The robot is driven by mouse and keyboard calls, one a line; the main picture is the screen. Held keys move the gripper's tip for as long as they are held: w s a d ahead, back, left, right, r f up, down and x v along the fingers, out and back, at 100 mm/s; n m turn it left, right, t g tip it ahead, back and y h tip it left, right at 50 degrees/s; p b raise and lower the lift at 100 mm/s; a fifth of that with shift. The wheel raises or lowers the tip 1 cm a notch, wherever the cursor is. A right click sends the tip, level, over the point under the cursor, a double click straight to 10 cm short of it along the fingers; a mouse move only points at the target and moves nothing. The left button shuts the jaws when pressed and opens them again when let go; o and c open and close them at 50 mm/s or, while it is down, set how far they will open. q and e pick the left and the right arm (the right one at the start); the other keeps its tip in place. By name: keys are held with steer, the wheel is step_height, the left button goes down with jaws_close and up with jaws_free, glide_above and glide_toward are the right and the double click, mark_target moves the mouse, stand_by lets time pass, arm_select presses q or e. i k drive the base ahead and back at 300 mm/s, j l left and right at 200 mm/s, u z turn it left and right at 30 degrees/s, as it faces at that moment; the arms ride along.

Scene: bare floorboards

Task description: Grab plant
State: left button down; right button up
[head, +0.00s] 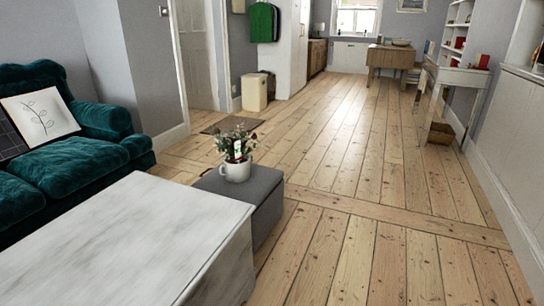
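A plant (237,145) with green leaves and small pale and reddish flowers stands upright in a white mug-like pot (236,170). The pot rests on a dark grey box-shaped ottoman (266,192), near its far left part. Neither of my grippers shows in the head view, so nothing is seen touching the plant.
A white marble-look block-shaped table (125,240) fills the lower left, just before the ottoman. A green velvet sofa (75,165) stands at the left. Bare floorboards (370,240) lie open to the right. A desk (455,78) stands along the right wall.

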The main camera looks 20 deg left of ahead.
mark_target(237, 163)
steer(key=i+u, duration=0.35)
steer(key=i+l+u, duration=0.5)
steer(key=i+u, duration=0.15)
steer(key=i, duration=0.1)
